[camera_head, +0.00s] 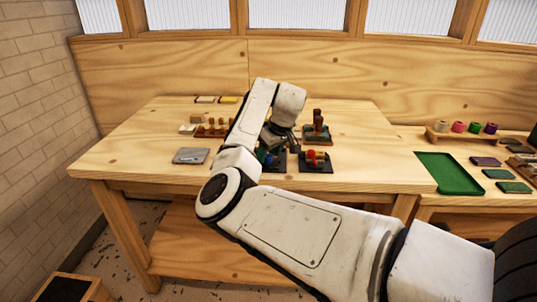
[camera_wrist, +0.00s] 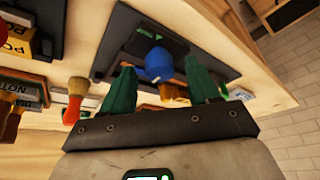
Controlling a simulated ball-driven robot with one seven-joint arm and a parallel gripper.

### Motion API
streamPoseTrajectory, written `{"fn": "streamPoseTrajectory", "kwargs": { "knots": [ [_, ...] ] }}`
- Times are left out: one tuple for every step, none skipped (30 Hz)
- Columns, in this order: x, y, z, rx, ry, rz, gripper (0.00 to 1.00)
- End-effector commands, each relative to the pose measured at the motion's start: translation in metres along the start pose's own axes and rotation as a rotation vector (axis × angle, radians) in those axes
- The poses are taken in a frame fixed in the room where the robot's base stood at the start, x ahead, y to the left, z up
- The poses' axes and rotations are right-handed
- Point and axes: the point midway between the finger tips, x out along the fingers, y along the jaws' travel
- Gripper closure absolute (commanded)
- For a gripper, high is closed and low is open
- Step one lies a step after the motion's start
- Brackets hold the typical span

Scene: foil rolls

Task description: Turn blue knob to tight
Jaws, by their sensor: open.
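The blue knob (camera_wrist: 158,64) shows in the wrist view on a dark base plate (camera_wrist: 205,32), just beyond my fingertips. I cannot tell whether either finger touches the knob. A brown, wooden-looking part shows below the knob between the fingers. No marking for tight is readable.
A red knob with yellow parts (camera_head: 313,155) stands on a dark base right of the blue one. A wooden upright fixture (camera_head: 317,126) stands behind it. A grey plate (camera_head: 191,155) lies at left. The table's (camera_head: 150,165) front left is clear. A green tray (camera_head: 449,173) lies on the right-hand table.

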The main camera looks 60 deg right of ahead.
Motion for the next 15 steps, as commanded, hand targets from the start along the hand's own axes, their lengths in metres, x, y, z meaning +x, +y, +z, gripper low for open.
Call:
{"fn": "streamPoseTrajectory", "kwargs": {
  "knots": [
    [0.0038, 0.0, 0.0001, 0.0, -0.001, 0.0, 0.4],
    [0.0054, 0.0001, 0.0, 0.0, 0.0, 0.0, 0.4],
    [0.007, 0.0001, 0.0, 0.0, 0.0, 0.001, 0.4],
    [0.0078, 0.0001, 0.0, 0.0, 0.0, 0.001, 0.4],
    [0.0084, 0.0001, 0.0, 0.0, 0.0, 0.001, 0.4],
    [0.0089, 0.0002, 0.0001, 0.0, 0.0, 0.001, 0.4],
    [0.009, 0.0002, 0.0001, 0.0, 0.0, 0.001, 0.4],
    [0.009, 0.0002, 0.0001, 0.0, 0.0, 0.001, 0.4],
    [0.009, 0.0002, 0.0001, 0.0, 0.0, 0.001, 0.4],
    [0.009, 0.0002, 0.0001, 0.0, 0.0, 0.001, 0.4],
    [0.0089, 0.0002, 0.0001, 0.0, 0.0, 0.001, 0.4],
    [0.0089, 0.0002, 0.0001, 0.0, 0.0, 0.001, 0.4],
    [0.0089, 0.0002, 0.0001, 0.0, 0.0, 0.001, 0.42],
    [0.0088, 0.0002, 0.0001, 0.0, 0.0, 0.001, 0.44],
    [0.0088, 0.0002, 0.0001, 0.0, 0.0, 0.001, 0.48]
  ]
}}
